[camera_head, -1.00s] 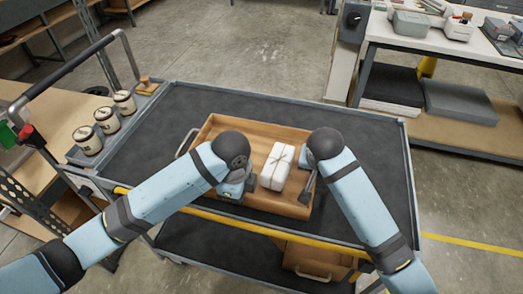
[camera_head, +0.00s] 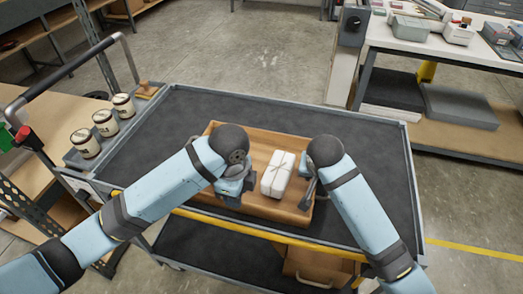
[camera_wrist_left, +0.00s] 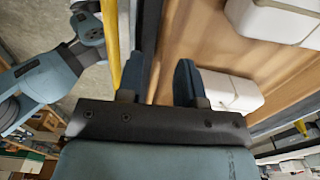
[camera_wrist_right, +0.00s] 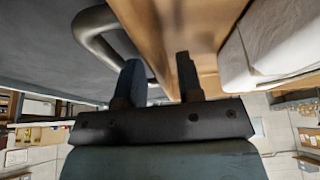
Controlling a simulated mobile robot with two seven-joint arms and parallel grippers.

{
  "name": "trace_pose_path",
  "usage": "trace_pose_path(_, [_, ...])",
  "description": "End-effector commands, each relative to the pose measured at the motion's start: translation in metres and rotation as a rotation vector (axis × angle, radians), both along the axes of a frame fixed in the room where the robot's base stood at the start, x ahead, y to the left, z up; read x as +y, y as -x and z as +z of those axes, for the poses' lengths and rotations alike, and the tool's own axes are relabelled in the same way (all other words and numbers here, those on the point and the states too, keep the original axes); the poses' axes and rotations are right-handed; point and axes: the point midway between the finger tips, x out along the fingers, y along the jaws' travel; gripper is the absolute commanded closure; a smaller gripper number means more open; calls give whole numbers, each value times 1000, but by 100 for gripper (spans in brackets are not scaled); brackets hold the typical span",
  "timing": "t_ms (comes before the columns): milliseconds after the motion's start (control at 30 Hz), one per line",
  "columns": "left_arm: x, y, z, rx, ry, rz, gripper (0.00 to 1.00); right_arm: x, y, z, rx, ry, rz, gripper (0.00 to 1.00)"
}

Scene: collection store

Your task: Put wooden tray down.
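The wooden tray (camera_head: 262,146) is over the dark top of the cart, near its front edge. It looks level; I cannot tell whether its whole underside touches. A white parcel tied with string (camera_head: 278,174) lies inside it.
The cart (camera_head: 365,140) has free top behind and beside the tray. Several lidded jars (camera_head: 105,122) stand in a holder at its left end. A yellow strip (camera_head: 270,238) runs along the front. A bench (camera_head: 440,42) with boxes stands at the back right.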

Motion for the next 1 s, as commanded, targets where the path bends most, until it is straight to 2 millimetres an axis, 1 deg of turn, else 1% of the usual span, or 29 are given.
trace_pose_path(33, [0, -1, 14, -4, 2, -1, 66, 0, 0, 0, 0, 0, 0, 66])
trace_pose_path(100, [0, -1, 30, -5, 2, -2, 66, 0, 0, 0, 0, 0, 0, 66])
trace_pose_path(200, [1, -2, 50, -8, -2, -2, 66, 0, 0, 0, 0, 0, 0, 66])
trace_pose_path(400, [0, -1, 75, -5, -2, -1, 66, 0, 0, 0, 0, 0, 0, 66])
trace_pose_path(533, [0, 0, 83, -3, -1, -1, 66, 0, 0, 1, 0, 0, 0, 66])
trace_pose_path(633, [0, 0, 85, 0, -1, -1, 66, 1, 2, 7, -2, -1, 1, 66])
trace_pose_path(900, [0, 0, 84, 0, -1, 0, 66, 7, 18, 48, -2, -3, 2, 66])
trace_pose_path(1000, [0, 0, 84, 0, -1, 0, 66, 8, 23, 59, -2, -2, 0, 66])
